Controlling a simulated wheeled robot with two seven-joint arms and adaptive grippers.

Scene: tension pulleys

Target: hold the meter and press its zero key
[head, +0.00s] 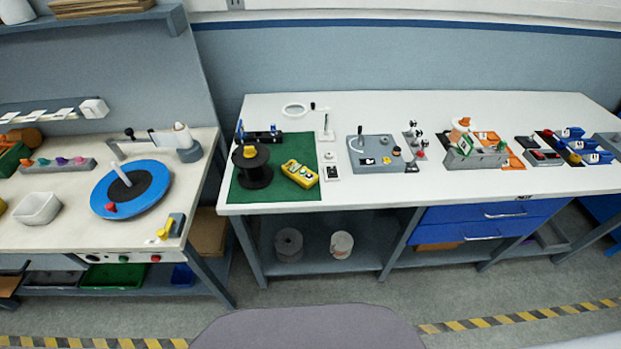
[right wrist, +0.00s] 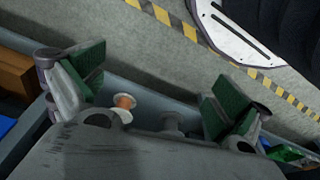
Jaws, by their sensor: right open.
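The yellow meter (head: 299,174) lies on the green mat (head: 305,147) at the left end of the white bench. It sits to the right of a black spool. Its small keys are too small to tell apart, so I cannot pick out the zero key. My right gripper (right wrist: 152,88) shows in the right wrist view with its two green-padded fingers wide apart and nothing between them. That view shows floor and shelf items, not the meter. Neither gripper shows in the head view.
The black spool (head: 252,168) stands close beside the meter. A small white switch plate (head: 331,172) and a grey control box (head: 378,154) are to the right.

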